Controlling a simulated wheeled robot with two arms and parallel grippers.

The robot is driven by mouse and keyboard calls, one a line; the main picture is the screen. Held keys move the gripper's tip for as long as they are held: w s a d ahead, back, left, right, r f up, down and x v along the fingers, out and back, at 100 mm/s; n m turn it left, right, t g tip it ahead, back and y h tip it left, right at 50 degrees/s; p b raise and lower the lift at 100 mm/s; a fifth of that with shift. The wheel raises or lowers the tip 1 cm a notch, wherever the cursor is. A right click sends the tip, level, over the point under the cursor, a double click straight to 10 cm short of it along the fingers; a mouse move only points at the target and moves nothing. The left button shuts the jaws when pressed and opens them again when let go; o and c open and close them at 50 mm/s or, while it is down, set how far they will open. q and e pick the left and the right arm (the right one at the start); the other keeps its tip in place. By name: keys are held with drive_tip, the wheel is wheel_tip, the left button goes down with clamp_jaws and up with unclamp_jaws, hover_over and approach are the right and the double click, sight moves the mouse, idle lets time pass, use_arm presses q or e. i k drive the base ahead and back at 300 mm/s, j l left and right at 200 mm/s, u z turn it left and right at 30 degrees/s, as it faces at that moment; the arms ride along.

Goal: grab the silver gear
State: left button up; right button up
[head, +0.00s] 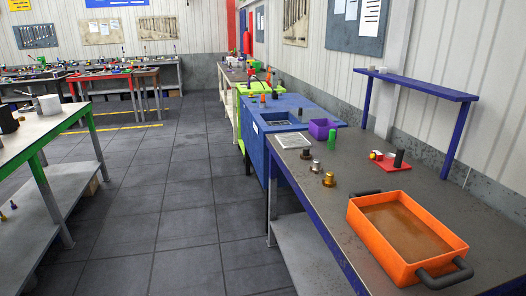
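A small silver part (316,165), which looks like the silver gear, stands on the grey top of the blue-edged workbench (349,173) at the right. It is between a dark bronze part (306,154) behind it and a gold part (328,179) in front of it. It is too small to make out any teeth. Neither of my grippers is in view.
An orange tray (368,243) with black handles stands at the bench's near end. A red plate (391,166), green cylinder (331,144) and purple bin (322,129) are farther back. A purple shelf (424,87) rises along the wall. The tiled floor (178,190) left of the bench is clear.

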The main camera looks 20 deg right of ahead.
sight(317, 169)
drive_tip(key=i, duration=0.75)
drive_tip(key=i+z, duration=0.1)
drive_tip(key=i, duration=0.65)
drive_tip(key=i+j+z, duration=0.1)
drive_tip(key=i, duration=0.65)
drive_tip(key=j, duration=0.05)
